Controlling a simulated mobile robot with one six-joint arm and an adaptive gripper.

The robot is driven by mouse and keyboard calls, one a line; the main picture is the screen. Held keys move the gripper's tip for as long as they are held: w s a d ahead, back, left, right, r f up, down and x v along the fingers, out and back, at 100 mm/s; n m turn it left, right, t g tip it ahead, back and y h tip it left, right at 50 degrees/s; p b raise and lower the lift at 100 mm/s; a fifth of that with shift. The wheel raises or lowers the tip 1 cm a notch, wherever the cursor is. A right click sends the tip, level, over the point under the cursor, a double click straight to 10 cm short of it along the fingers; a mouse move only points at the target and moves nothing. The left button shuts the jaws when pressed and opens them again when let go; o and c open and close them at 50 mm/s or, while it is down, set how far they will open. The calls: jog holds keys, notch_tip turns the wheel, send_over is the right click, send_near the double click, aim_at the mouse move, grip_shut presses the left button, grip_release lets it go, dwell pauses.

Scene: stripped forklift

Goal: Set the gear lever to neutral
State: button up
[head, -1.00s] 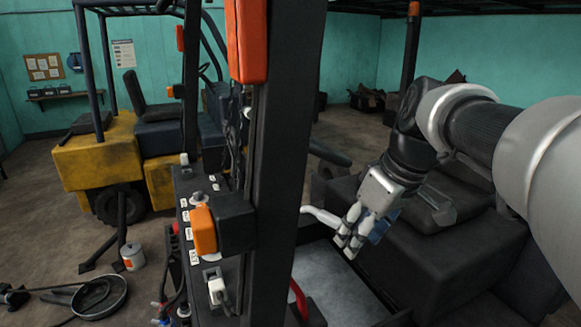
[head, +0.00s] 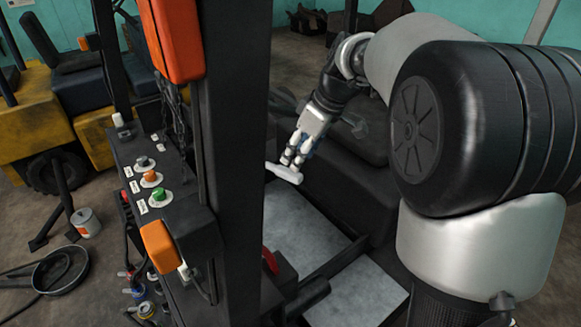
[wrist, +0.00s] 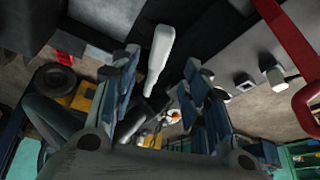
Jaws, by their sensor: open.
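A pale lever handle (head: 284,173), which looks like the gear lever, sticks out from behind the dark post in the head view. My gripper (head: 293,158) is open, close to the handle's right end. In the wrist view the same pale handle (wrist: 160,58) shows between my two spread blue-padded fingers, with space on both sides. I cannot tell how far it lies beyond the fingertips. The handle's left end and base are hidden by the post in the head view, and its set position cannot be read.
The dark upright post (head: 234,150) stands left of my gripper. A black seat (head: 345,195) lies to the right. A red bar (wrist: 292,42) crosses the wrist view's right side. The grey floor plate (head: 300,235) is clear.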

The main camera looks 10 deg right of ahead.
aim_at(289, 171)
jog(key=x, duration=0.6)
jog(key=shift+w+f, duration=0.15)
jog(key=shift+f, duration=0.25)
jog(key=shift+c, duration=0.6)
grip_shut()
